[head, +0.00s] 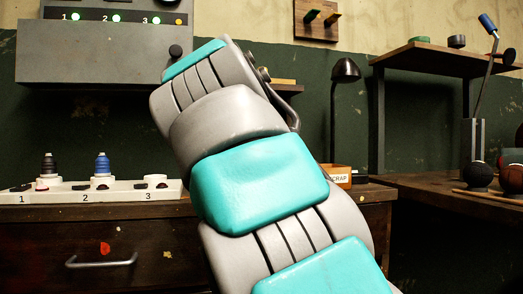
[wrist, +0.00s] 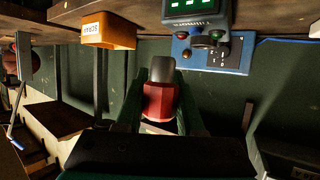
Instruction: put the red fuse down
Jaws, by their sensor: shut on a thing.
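The red fuse (wrist: 160,101), red with a dark end, is between the fingers of my gripper (wrist: 162,108) in the wrist view. My gripper is shut on it, clear of any surface that I can see. The head view does not show the fuse or gripper; my grey and teal arm fills its middle. A white strip (head: 120,193) with places numbered 1, 2 and 3 lies on the bench at left. A black fuse (head: 48,169) stands at 1 and a blue fuse (head: 102,168) at 2. Place 3 has no upright fuse.
A grey wall panel (head: 90,52) with lit lamps hangs above the strip. The SCRAP box (head: 338,177) is partly behind my arm; it appears inverted in the wrist view (wrist: 108,31). A blue device (wrist: 212,50) is at upper right there. Dark balls (head: 478,174) sit on the right-hand bench.

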